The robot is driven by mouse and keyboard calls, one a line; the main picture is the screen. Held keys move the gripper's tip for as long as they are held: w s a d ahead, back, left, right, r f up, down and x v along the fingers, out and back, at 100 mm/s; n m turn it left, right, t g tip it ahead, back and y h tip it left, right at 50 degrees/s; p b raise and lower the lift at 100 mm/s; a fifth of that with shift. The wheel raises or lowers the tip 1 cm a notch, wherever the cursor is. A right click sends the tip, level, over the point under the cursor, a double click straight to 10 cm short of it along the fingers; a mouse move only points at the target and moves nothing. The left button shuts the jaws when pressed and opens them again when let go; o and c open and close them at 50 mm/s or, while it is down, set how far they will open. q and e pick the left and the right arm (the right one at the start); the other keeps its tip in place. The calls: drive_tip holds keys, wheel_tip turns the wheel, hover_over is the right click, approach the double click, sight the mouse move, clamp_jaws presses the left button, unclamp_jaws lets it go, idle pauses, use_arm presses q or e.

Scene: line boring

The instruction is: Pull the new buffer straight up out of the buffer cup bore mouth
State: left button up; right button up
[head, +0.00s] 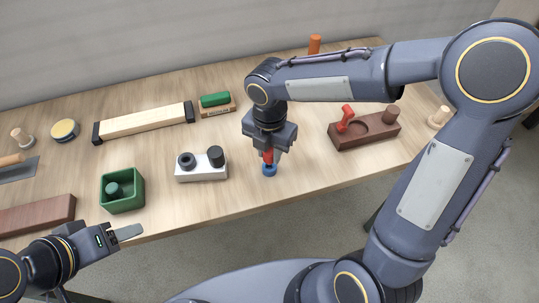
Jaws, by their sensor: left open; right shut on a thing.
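My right gripper (268,143) points down over the front middle of the table and is shut on an upright red piece (268,156). A small blue round piece (269,170) sits directly below the red piece, at or near the table top. I cannot tell which of these is the new buffer and which is the cup, or whether the red piece is inside the blue one or just above it. No bore mouth can be made out. My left gripper (122,235) is open and apart from everything, near the table's front edge at the lower left.
A white block (201,174) with a black ring and a black cylinder stands left of my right gripper. A green box (122,205) holds a dark green piece. A brown block (347,138) with a round recess lies to the right. Bare table surrounds the blue piece.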

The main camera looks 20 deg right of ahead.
drive_tip(key=s+a+r+b, duration=0.1)
drive_tip(key=s+a+r, duration=0.2)
drive_tip(key=s+r, duration=0.6)
drive_tip(key=s, duration=0.4)
drive_tip(key=shift+a+b, duration=0.3)
drive_tip(key=shift+a, duration=0.05)
drive_tip(key=o, duration=0.4)
drive_tip(key=c, duration=0.5)
drive_tip(key=shift+o, duration=0.2)
wheel_tip(320, 180, up, 4)
drive_tip(key=p, duration=0.4)
